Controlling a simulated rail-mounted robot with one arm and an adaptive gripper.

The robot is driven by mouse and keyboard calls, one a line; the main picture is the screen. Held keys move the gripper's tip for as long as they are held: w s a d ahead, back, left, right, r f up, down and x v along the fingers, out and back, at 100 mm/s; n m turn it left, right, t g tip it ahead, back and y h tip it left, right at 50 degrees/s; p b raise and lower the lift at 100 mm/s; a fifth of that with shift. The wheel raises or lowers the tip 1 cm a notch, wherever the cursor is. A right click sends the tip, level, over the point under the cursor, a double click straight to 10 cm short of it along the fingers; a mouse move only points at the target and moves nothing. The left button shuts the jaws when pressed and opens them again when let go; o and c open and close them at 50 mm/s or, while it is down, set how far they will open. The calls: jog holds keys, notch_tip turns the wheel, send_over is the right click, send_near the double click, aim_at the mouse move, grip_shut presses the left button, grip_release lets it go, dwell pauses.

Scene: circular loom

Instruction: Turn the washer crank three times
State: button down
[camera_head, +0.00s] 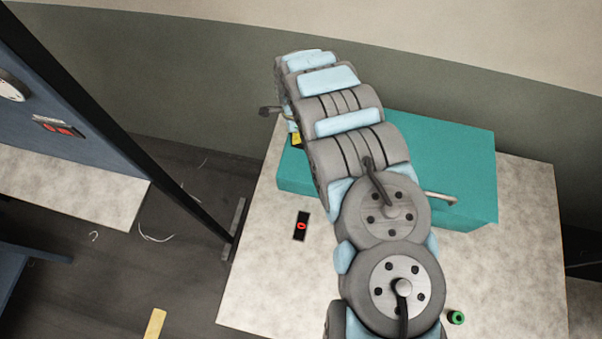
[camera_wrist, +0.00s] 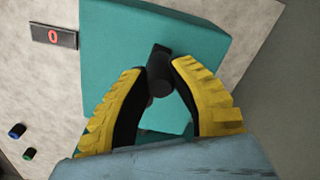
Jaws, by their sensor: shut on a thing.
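The washer is a teal box (camera_head: 450,150) on the table, partly hidden behind my arm in the head view. It also fills the middle of the wrist view (camera_wrist: 110,60). Its crank shows there as a dark cylindrical handle (camera_wrist: 160,82) in front of the teal face. My gripper (camera_wrist: 161,72) has yellow fingers with black pads, one on each side of the handle, shut on it near the tips. In the head view only a small yellow bit of the gripper (camera_head: 297,139) shows beside the arm; the crank is hidden there.
A green cylinder (camera_head: 456,317) stands near the front right, and a blue one (camera_wrist: 17,130) shows in the wrist view. A dark post (camera_head: 130,145) rises at the left.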

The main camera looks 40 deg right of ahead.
jog(key=shift+w+d+f+b, duration=0.15)
jog(key=shift+w+d+b, duration=0.15)
jog(key=shift+d+b, duration=0.2)
jog(key=shift+w+d+f+b, duration=0.1)
jog(key=shift+w+d+b, duration=0.15)
jog(key=shift+d+b, duration=0.25)
jog(key=shift+d+r, duration=0.25)
jog(key=shift+d, duration=0.15)
jog(key=shift+w+d+f+b, duration=0.15)
jog(key=shift+d+b, duration=0.15)
jog(key=shift+d, duration=0.15)
jog(key=shift+d+b, duration=0.6)
jog(key=shift+d, duration=0.55)
jog(key=shift+s+d, duration=0.25)
jog(key=shift+d, duration=0.1)
